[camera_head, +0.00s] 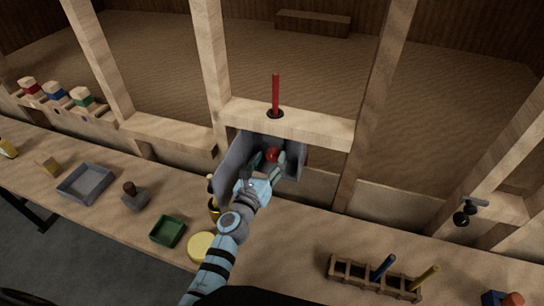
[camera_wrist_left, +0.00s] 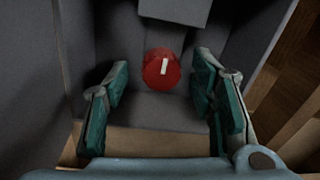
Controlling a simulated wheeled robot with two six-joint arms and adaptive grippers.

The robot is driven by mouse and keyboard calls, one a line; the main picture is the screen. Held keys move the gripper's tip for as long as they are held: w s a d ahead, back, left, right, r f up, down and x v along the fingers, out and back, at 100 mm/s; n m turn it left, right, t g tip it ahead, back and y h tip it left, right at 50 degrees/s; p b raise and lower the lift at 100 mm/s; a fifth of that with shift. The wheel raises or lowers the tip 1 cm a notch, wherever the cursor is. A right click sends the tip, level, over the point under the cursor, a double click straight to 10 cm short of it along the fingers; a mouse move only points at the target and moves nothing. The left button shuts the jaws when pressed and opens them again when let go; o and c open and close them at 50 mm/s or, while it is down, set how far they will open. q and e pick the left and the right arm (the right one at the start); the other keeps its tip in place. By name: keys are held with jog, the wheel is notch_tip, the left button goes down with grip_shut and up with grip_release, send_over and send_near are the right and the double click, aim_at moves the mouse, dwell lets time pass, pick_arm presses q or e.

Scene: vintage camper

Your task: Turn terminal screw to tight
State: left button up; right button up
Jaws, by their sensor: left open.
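The terminal screw shows as a round red knob (camera_head: 272,155) inside an open grey box (camera_head: 236,163) under the wooden crossbar. In the left wrist view the red knob (camera_wrist_left: 162,68) has a white bar mark, tilted slightly right of upright. My left gripper (camera_head: 267,164) reaches into the box from the front. It is open, with one finger to each side of the knob in the wrist view and visible gaps between. I cannot tell how deep the fingertips are relative to the knob. My right gripper is not in view.
A red rod (camera_head: 276,95) stands on the crossbar above the box. Wooden posts flank the box. On the bench lie a green tray (camera_head: 168,232), a grey tray (camera_head: 86,184), a yellow disc (camera_head: 202,246) and a wooden rack (camera_head: 372,279) with blue and yellow rods.

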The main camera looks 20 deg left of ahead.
pick_arm(q)
jog(key=shift+w+d+b, duration=0.15)
jog(key=shift+w+b, duration=0.15)
jog(key=shift+w, duration=1)
jog(key=c, duration=1.2)
jog(key=shift+m, duration=0.3)
jog(key=m, duration=1.1)
jog(key=shift+d+m+p, duration=0.1)
jog(key=shift+m+p, duration=0.2)
jog(key=shift+p, duration=0.1)
jog(key=m, duration=0.6)
jog(key=shift+g+y, duration=0.3)
jog(key=m, duration=0.5)
jog(key=shift+f+y, duration=0.1)
jog(key=shift+y, duration=0.2)
jog(key=shift+o, duration=0.3)
